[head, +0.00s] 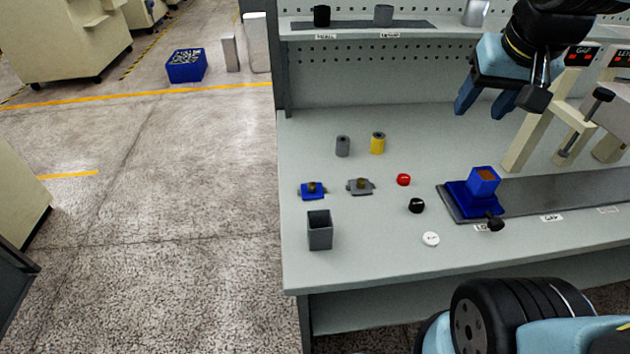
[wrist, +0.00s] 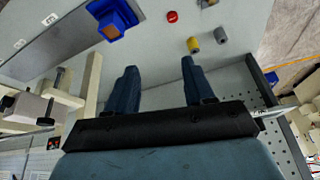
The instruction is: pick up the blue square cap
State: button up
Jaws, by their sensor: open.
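The blue square cap (head: 312,190), a flat blue piece with a brass-coloured knob on top, lies on the left part of the workbench in the head view. A similar grey piece (head: 360,186) lies just to its right. I do not make out the blue cap in the wrist view. My gripper (head: 484,106) is open and empty, high above the back right of the bench, well apart from the cap. Its two blue fingers also show spread in the wrist view (wrist: 159,80), with nothing between them.
A blue square container (head: 484,182) with an orange inside stands on a blue base at right. A grey square cup (head: 320,230) stands in front of the cap. Grey (head: 343,146) and yellow (head: 378,143) cylinders stand behind. Red, black and white round pieces lie mid-bench. Press-like stands (head: 540,125) rise at right.

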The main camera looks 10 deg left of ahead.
jog(key=w+a+f+g, duration=0.2)
jog(key=w+a, duration=0.3)
jog(key=a, duration=0.2)
jog(key=g, duration=0.3)
send_over(312, 184)
notch_tip(312, 184, down, 12)
notch_tip(312, 184, down, 13)
jog(key=shift+f, duration=0.15)
jog(key=shift+c, duration=0.3)
grip_shut()
